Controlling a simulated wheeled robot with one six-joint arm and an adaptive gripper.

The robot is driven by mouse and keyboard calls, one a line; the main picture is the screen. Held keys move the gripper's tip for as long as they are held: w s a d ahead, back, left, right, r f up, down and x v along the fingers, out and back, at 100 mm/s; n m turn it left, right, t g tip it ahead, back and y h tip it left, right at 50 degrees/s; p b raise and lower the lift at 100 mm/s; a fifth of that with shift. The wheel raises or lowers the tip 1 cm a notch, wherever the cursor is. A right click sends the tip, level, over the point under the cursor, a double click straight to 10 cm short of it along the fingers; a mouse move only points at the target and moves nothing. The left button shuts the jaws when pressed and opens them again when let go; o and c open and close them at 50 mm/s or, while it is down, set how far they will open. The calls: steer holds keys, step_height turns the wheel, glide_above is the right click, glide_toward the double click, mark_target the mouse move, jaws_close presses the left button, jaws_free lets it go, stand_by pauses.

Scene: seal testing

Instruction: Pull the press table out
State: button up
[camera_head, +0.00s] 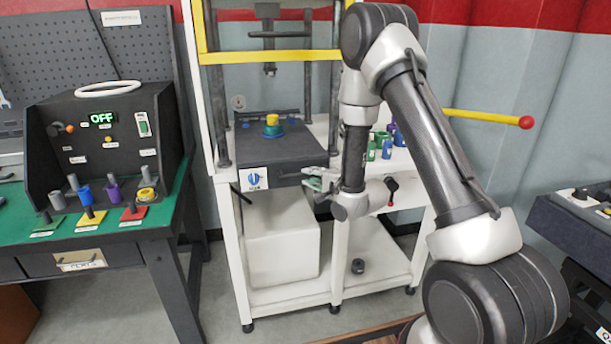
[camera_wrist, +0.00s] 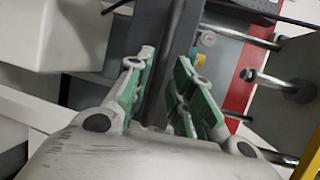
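The press table (camera_head: 285,150) is a dark grey slab on the white press frame, with a blue-and-white label on its front. A green and yellow piece (camera_head: 272,128) stands on it.
Small green, blue and purple parts (camera_head: 386,142) stand on the frame right of the press table. A yellow bar with a red knob (camera_head: 526,122) sticks out to the right. A control box (camera_head: 110,130) reading OFF stands on the green-topped bench at left. Open floor lies in front.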

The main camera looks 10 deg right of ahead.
steer(key=shift+x, duration=1.95)
jaws_close()
